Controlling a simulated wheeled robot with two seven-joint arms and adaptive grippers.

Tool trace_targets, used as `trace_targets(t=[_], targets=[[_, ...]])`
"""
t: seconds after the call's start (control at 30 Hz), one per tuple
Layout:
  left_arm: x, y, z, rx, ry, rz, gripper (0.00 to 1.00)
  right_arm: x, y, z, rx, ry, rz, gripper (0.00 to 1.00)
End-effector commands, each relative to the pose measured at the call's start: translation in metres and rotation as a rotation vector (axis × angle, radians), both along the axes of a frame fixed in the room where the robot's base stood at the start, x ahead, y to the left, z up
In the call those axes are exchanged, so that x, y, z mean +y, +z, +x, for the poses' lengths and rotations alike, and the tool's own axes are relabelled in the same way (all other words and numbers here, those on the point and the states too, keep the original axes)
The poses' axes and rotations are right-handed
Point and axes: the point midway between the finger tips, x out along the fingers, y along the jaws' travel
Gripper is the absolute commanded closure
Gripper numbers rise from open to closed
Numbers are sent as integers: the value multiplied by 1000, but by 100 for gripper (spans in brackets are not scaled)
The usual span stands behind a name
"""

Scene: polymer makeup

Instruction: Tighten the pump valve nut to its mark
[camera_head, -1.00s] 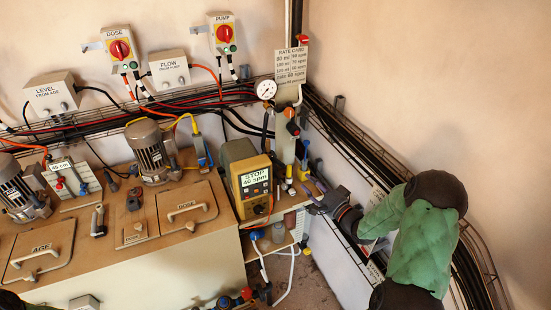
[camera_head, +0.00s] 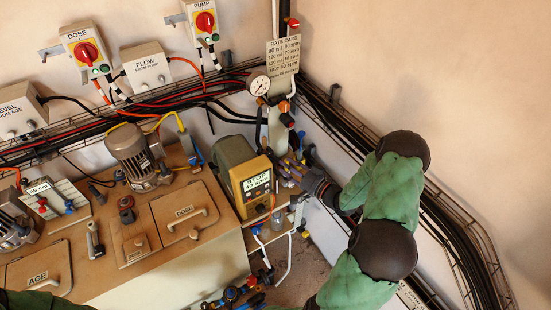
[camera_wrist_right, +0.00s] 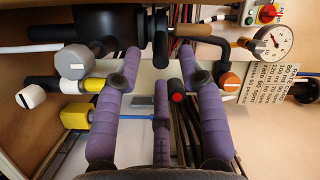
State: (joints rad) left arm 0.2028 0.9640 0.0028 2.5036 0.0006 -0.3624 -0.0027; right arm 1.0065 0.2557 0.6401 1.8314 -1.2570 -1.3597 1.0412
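The yellow and grey dosing pump (camera_head: 250,182) stands on the bench edge, its display reading STOP and 40 spm. My right gripper (camera_head: 293,172) is right beside it, over the pump's fittings, and hides part of them. In the right wrist view, my gripper's purple fingers (camera_wrist_right: 159,58) are spread, with a gap between them. A dark flanged body (camera_wrist_right: 112,24) lies just beyond the fingertips. A grey-capped fitting (camera_wrist_right: 76,61) and a yellow fitting (camera_wrist_right: 92,118) are at left. I cannot tell which part is the valve nut, and its mark is not readable. My left gripper is out of view.
A pressure gauge (camera_head: 258,85), a rate card (camera_head: 283,62) and pipes stand behind the pump. Cable trays run along both walls. A tank with a DOSE lid (camera_head: 188,216) is left of the pump. Valves and hoses (camera_head: 232,294) hang low in front.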

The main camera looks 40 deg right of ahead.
Motion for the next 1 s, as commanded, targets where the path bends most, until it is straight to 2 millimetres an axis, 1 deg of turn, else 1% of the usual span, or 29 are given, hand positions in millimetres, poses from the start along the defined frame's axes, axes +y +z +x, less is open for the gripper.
trace_targets(t=[0.03,0.1,0.3,0.5,0.73,0.77,0.8,0.9,1.0], targets=[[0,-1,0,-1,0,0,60,3,0,10,-2,4,-1,60],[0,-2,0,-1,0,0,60,5,0,22,-1,4,-1,60],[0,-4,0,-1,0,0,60,10,0,46,0,1,-1,60],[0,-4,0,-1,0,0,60,11,0,55,-1,-1,0,60],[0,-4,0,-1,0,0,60,11,0,55,0,-1,0,60],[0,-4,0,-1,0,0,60,11,0,55,0,-1,0,63],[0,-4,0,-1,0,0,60,11,0,55,0,-1,0,74],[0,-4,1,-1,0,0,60,11,0,55,0,-1,0,100],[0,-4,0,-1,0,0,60,11,0,55,0,-1,0,100]])
